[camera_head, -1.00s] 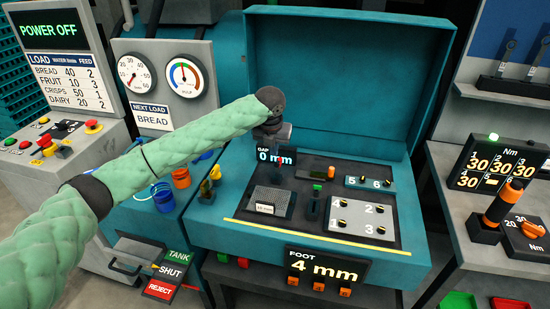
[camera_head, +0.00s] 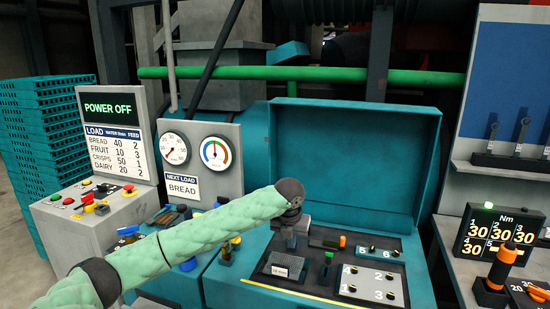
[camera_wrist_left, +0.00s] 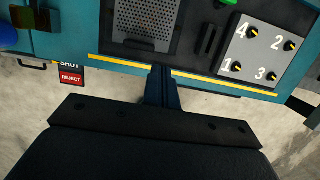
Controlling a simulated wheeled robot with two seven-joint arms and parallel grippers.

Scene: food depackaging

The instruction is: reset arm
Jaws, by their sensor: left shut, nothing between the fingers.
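My left arm, in a green quilted sleeve, comes in from the lower left in the head view. Its left gripper (camera_head: 291,238) hangs over the dark panel of the teal machine (camera_head: 350,150), and its fingertips are hard to make out there. In the left wrist view the gripper fingers (camera_wrist_left: 162,88) are together with nothing between them. They show in front of the machine's yellow front line (camera_wrist_left: 215,82). Beyond them are a perforated plate (camera_wrist_left: 150,25) and a light plate (camera_wrist_left: 262,50) with numbered knobs. My right gripper is not in view.
A control console (camera_head: 110,215) reading POWER OFF and a gauge board (camera_head: 215,150) stand at the left. At the right, a torque display (camera_head: 500,235) and an orange-handled tool (camera_head: 497,268) sit on a grey bench. A green pipe (camera_head: 220,73) crosses behind.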

